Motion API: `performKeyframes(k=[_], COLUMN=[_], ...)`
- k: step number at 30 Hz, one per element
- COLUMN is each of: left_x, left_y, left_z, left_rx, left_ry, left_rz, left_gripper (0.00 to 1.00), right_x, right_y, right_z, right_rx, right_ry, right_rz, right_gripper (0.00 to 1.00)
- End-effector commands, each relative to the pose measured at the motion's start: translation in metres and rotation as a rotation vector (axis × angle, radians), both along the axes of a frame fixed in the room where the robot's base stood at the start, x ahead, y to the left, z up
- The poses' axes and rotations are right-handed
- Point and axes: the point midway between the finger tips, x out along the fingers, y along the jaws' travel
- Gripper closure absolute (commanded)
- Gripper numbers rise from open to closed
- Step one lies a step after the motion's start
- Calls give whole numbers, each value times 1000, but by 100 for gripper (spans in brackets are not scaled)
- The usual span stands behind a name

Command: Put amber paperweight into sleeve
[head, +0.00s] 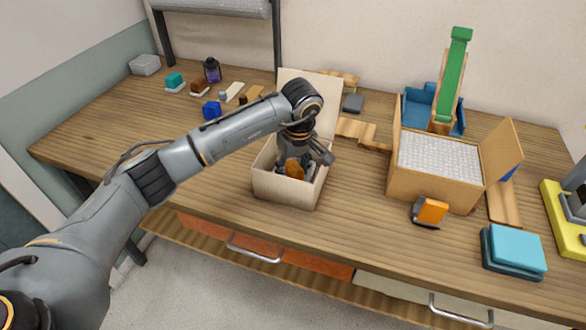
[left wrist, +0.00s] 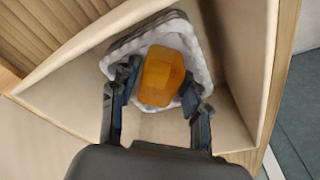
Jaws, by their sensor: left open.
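The amber paperweight (head: 295,170) is an orange, faceted block inside the cream open box (head: 283,190). In the left wrist view the amber paperweight (left wrist: 161,76) rests on a pale, padded, quilted piece (left wrist: 118,48) in the box (left wrist: 70,88), which looks like the sleeve. My left gripper (head: 292,166) reaches down into the box. In the left wrist view the fingers of my left gripper (left wrist: 162,84) are open, one on each side of the paperweight. I cannot tell whether they touch it. My right gripper is not in view.
A cardboard box (head: 428,182) filled with bubble wrap stands to the right. An orange block on a dark base (head: 430,212) and a teal block (head: 516,248) lie near the front edge. A green post (head: 454,75) rises behind. Small items lie at the back left.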

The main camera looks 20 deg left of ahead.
Motion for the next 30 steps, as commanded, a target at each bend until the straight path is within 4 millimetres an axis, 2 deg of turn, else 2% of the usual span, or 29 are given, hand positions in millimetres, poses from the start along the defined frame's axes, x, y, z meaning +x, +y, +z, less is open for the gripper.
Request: performKeyframes(k=[3, 5, 15, 18, 24, 30], left_x=[0, 0, -8, -10, -12, -13], left_y=[-1, -1, -9, -11, -13, -13], left_z=[9, 17, 89, 105, 122, 124], left_rx=[-1, -1, 0, -1, 0, 0], left_ry=[-1, -6, -6, -3, -2, 0], left_rz=[0, -1, -1, -1, 1, 0], left_gripper=[53, 53, 53, 53, 53, 53], right_x=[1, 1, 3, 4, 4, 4], right_y=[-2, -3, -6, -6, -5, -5], right_z=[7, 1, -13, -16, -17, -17], right_rx=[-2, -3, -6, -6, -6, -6], right_ry=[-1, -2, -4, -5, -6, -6], right_rz=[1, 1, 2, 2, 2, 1], right_gripper=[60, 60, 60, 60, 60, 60])
